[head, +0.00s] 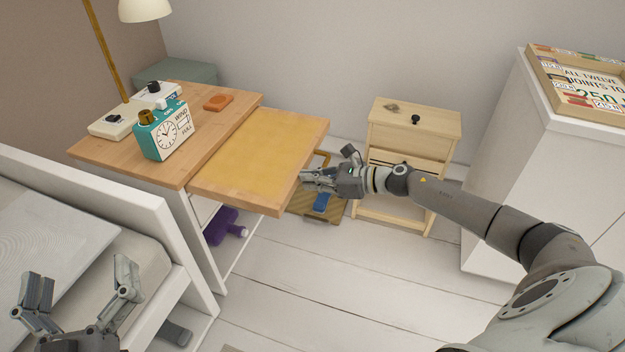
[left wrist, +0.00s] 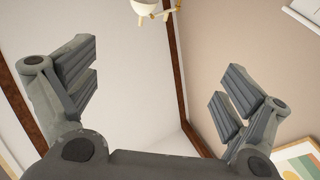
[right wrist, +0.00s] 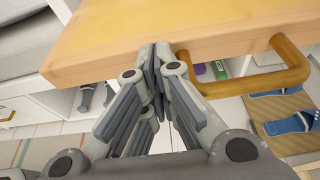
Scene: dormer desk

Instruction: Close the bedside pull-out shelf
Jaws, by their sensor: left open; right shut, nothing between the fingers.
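The bedside pull-out shelf (head: 258,152) is a yellow-topped wooden board sticking out to the right from under the bedside table top (head: 130,150). Its front edge (right wrist: 200,40) and curved wooden handle (right wrist: 290,68) show in the right wrist view; the handle also shows in the head view (head: 322,158). My right gripper (head: 306,179) is shut and empty at the shelf's front edge, beside the handle. Its fingertips (right wrist: 155,50) appear at or very near the edge; contact is unclear. My left gripper (head: 82,285) is open and empty over the bed, far from the shelf.
A teal timer box (head: 166,130), white switch boxes (head: 112,122) and an orange block (head: 218,102) are on the table top. A small wooden stand (head: 415,125) and a white cabinet (head: 500,170) stand right. Blue slippers (right wrist: 285,124) lie on a floor mat.

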